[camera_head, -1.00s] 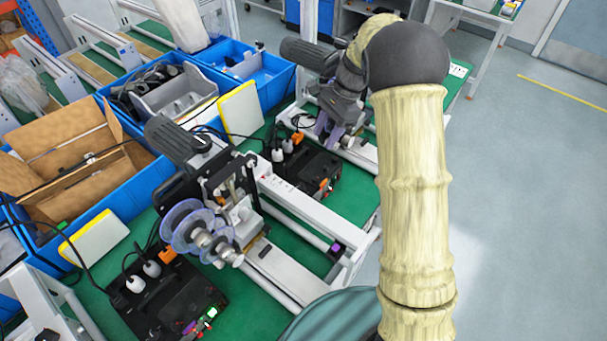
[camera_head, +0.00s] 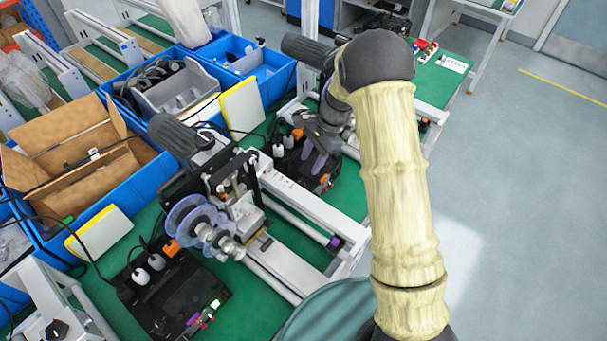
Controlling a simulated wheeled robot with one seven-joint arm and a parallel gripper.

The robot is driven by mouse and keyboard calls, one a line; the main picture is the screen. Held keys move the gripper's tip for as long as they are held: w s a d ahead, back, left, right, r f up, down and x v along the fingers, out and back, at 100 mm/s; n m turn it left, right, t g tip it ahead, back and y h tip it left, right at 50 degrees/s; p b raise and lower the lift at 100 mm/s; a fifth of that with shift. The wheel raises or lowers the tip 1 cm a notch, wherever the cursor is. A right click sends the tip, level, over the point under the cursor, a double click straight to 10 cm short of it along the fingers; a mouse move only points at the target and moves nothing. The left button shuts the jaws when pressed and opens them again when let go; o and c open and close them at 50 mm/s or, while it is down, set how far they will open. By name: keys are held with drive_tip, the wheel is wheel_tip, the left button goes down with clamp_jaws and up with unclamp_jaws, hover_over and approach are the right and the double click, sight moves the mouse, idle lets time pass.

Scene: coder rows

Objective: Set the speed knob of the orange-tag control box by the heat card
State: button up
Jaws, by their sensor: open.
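A black control box (camera_head: 291,167) stands on the green bench in the middle, with white plugs and an orange connector at its back. A small orange mark (camera_head: 325,184) shows at its right front edge, which may be its tag. My gripper (camera_head: 314,163) is over this box, its purplish fingers open and pointing down, hiding part of its top. I cannot make out the speed knob, nor whether the fingers touch the box. A white card (camera_head: 452,64) with small print lies on the far green bench; I cannot read whether it is the heat card.
A second black control box (camera_head: 170,298) with purple and green parts stands at lower left. A sealing machine with clear purple discs (camera_head: 190,222) and white rails stand between the boxes. Blue bins (camera_head: 150,180) line the left. The floor at right is clear.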

sight(302, 181)
drive_tip(key=p+x, duration=0.1)
drive_tip(key=x, duration=0.6)
drive_tip(key=shift+f, duration=0.15)
clamp_jaws()
